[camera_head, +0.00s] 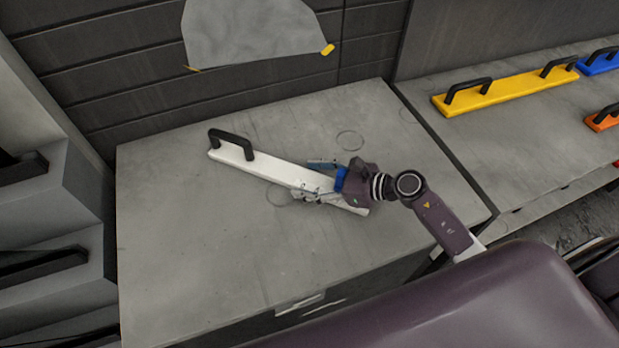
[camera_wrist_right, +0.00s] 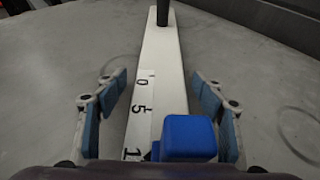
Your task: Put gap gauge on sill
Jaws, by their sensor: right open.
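A long white bar with a black handle (camera_head: 232,158) lies on the grey bench top (camera_head: 190,260); I take it for the gap gauge. In the right wrist view the bar (camera_wrist_right: 160,62) runs away from me and bears a black scale with 0 and 5. My right gripper (camera_head: 303,180) is open over the bar's near part, one finger on each side. In the wrist view its fingers (camera_wrist_right: 158,85) stand apart from the bar's edges. A blue block (camera_wrist_right: 188,138) shows between them. The palm hides part of the bar. I cannot tell which surface is the sill.
A second bench at right holds a yellow bar with two black handles (camera_head: 510,92), a blue bar (camera_head: 598,64) and an orange bar (camera_head: 604,120). A grey sheet (camera_head: 255,35) hangs on the dark wall. The bench's left part is clear.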

